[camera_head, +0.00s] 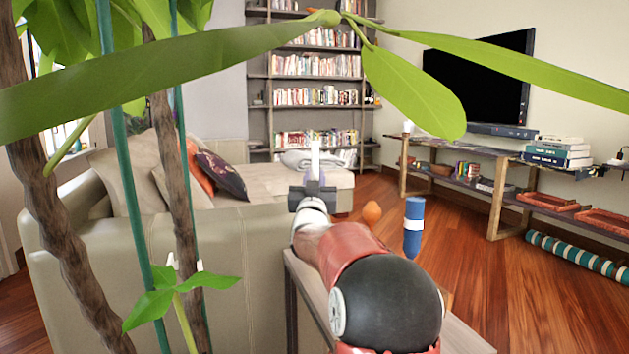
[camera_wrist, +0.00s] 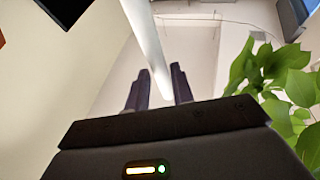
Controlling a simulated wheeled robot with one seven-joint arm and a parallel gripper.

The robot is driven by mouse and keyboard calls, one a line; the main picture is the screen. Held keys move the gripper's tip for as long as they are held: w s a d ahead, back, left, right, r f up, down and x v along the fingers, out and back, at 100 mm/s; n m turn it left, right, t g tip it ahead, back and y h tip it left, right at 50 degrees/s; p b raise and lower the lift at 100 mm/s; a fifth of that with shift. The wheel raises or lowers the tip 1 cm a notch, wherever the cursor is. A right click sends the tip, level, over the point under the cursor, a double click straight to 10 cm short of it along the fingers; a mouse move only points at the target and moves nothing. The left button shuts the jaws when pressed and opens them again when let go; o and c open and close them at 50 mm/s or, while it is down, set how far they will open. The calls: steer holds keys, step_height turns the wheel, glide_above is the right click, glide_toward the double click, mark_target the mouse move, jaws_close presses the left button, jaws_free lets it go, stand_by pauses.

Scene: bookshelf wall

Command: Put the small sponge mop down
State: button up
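A slim white piece, seemingly the small sponge mop (camera_head: 315,160), stands upright at the end of my arm in the head view. In the wrist view, the mop (camera_wrist: 146,38) is a long white shaft running from the top edge down between my dark fingers. My gripper (camera_head: 314,183) is raised near the sofa back; its fingers (camera_wrist: 161,72) sit close on either side of the shaft and appear shut on it. The sponge end cannot be made out.
A narrow wooden-topped table (camera_head: 305,276) is under my arm. A blue cylinder (camera_head: 413,240) and an orange object (camera_head: 372,214) are just beyond the arm. A beige sofa (camera_head: 235,262) is at left. Plant leaves (camera_head: 420,92) cross the head view. A low shelf unit (camera_head: 497,203) stands at right.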

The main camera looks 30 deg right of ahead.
steer(key=shift+o, duration=1.4)
steer(key=shift+r, duration=0.1)
steer(key=b+v, duration=0.2)
steer(key=v, duration=1)
